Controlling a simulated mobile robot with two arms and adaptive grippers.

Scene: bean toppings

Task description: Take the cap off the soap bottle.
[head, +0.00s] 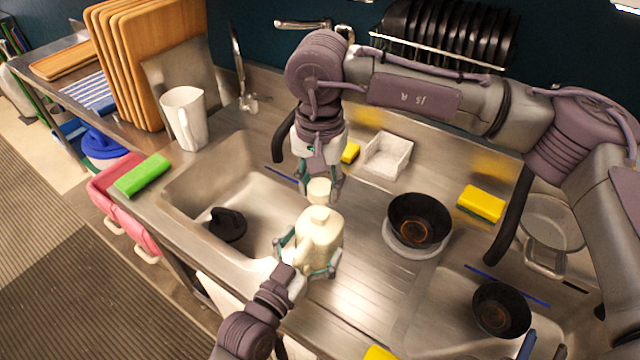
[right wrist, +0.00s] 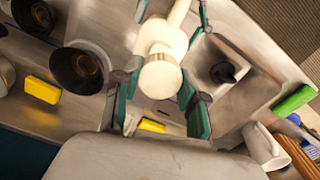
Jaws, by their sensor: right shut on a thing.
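The cream soap bottle (head: 322,236) stands roughly upright above the drainboard beside the left basin. My left gripper (head: 308,252) has its fingers on both sides of the bottle's body and is shut on it. The round cream cap (head: 318,188) is between the fingers of my right gripper (head: 320,186), which points down from above. In the head view the cap sits just above the bottle's neck, with a small gap seeming to show. In the right wrist view the cap (right wrist: 160,78) covers part of the bottle (right wrist: 163,36), and the right fingers flank it.
A black pan (head: 420,220) rests on a white plate to the right. A black lid-like thing (head: 228,224) lies in the left basin. A white pitcher (head: 185,118), green sponge (head: 143,176), yellow sponge (head: 482,204) and white tray (head: 388,155) surround the sink.

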